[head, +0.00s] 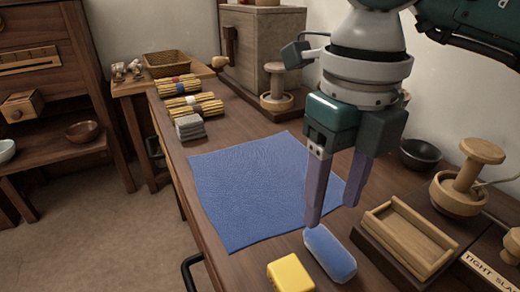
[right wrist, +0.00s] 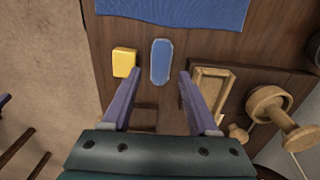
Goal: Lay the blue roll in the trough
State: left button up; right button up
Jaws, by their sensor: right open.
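The blue roll (head: 329,254), a rounded pale-edged blue block, lies on the bench near its front edge. It also shows in the right wrist view (right wrist: 160,62). The trough (head: 372,246) is a shallow empty wooden tray to the right of the roll, and it shows in the right wrist view too (right wrist: 197,90). My right gripper (head: 333,212) points down, open and empty, with its fingers above the bench by the roll. In the right wrist view the roll lies between the two fingertips (right wrist: 160,75), seemingly beyond them. My left gripper is not in the head view.
A yellow block (head: 290,273) lies close left of the roll. A blue cloth (head: 245,190) lies flat behind it. A wooden spool-like piece (head: 466,178) and a dark bowl (head: 420,154) stand right. Several bundles (head: 195,106) lie at the far left of the bench.

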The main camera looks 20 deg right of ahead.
aim_at(326, 237)
notch_tip(326, 237, down, 7)
jog(key=shift+d+f+b, duration=0.1)
jog(key=shift+d+b, duration=0.05)
jog(key=shift+b, duration=0.9)
grip_shut()
